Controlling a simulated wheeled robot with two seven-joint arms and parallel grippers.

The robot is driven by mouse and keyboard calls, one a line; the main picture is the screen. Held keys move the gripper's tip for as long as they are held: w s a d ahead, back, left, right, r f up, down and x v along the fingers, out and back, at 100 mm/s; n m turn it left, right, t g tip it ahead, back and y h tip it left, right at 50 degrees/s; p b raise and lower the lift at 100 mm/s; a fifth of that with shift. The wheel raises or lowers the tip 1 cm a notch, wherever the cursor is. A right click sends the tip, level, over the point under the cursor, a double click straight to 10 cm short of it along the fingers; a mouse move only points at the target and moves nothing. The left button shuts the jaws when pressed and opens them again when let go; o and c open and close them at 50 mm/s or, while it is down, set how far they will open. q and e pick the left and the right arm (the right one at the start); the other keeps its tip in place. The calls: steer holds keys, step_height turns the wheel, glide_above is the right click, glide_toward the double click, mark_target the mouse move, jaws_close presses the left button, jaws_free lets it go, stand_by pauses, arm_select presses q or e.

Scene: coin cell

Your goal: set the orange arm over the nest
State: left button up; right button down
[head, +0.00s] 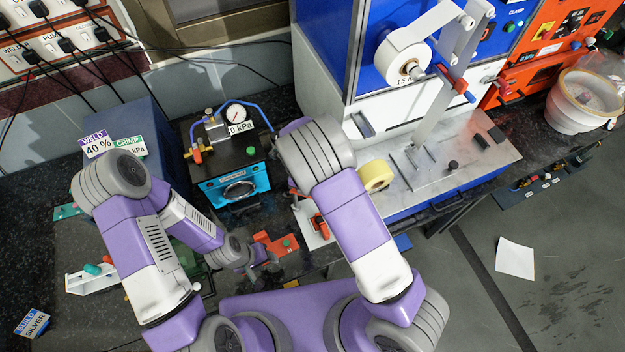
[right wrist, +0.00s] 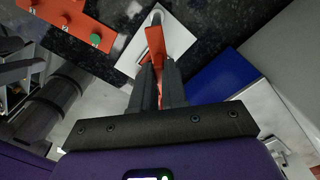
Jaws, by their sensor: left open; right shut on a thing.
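The orange arm (right wrist: 156,42) stands over a white plate (right wrist: 128,64) in the right wrist view. In the head view the orange arm (head: 321,227) and white plate (head: 308,222) show just left of my right arm. My right gripper (right wrist: 159,66) is shut on the orange arm near its lower end in that view. My right fingers are hidden in the head view. I cannot make out the nest clearly. My left gripper (head: 262,264) is open and empty beside the orange button panel (head: 273,244).
The button panel (right wrist: 84,24) has a green button and lies left of the white plate. A pressure gauge unit (head: 232,140) stands behind. A yellow tape roll (head: 376,175) lies on the metal plate (head: 465,165) of the blue machine. A blue block (right wrist: 222,76) is right of my right fingers.

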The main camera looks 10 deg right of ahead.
steer(key=shift+s+a+r+m+p, duration=0.15)
steer(key=shift+m+p, duration=0.25)
steer(key=shift+m, duration=0.4)
steer(key=shift+s+a+f+m+p, duration=0.15)
steer(key=shift+m+p, duration=0.25)
steer(key=shift+m, duration=0.4)
steer(key=c, duration=1.2)
jaws_free()
steer(key=shift+o, duration=0.2)
step_height(320, 180, up, 8)
steer(key=shift+f, duration=0.15)
